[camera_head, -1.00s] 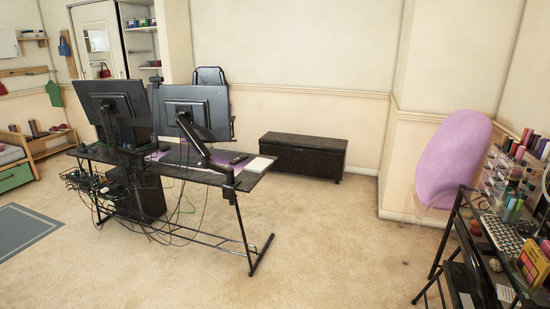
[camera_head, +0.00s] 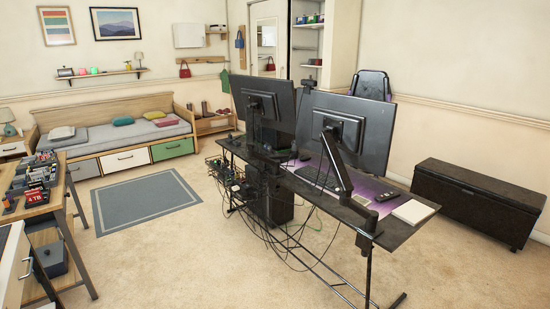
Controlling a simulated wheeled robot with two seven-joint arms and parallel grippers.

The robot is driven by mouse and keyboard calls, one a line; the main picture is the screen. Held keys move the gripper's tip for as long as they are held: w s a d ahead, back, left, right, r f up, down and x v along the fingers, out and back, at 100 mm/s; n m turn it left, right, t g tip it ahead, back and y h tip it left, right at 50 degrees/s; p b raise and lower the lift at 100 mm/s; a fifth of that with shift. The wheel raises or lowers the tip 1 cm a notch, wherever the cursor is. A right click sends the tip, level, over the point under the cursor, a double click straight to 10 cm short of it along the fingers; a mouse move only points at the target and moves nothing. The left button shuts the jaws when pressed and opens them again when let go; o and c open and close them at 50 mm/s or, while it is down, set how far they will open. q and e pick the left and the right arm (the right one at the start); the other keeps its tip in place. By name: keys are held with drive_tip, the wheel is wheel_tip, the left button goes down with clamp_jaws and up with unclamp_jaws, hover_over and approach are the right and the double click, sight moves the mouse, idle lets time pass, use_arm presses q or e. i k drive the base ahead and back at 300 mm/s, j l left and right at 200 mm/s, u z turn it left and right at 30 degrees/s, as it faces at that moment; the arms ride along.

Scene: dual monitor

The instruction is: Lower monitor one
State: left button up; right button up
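Two black monitors stand on a dark desk (camera_head: 400,238), and I see both from behind. The left monitor (camera_head: 280,108) and the right monitor (camera_head: 370,125) are held up on arms clamped to the desk's near edge. The right monitor's arm (camera_head: 335,165) slants down to a clamp near the desk's right end. I cannot tell which one is monitor one. Their screens face away and are hidden. Neither of my grippers is in view.
Cables hang below the desk beside a black computer case (camera_head: 272,192). A dark chest (camera_head: 475,200) stands at the right wall. A wooden table (camera_head: 45,190) with small items is at the near left. The carpet before the desk is clear, with a grey rug (camera_head: 147,203) at left.

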sight(249, 112)
drive_tip(key=i+j+u, duration=0.15)
drive_tip(key=i+u, duration=0.2)
drive_tip(key=i, duration=0.4)
drive_tip(key=i+l+u, duration=0.1)
drive_tip(key=i+u, duration=0.2)
drive_tip(key=i, duration=0.4)
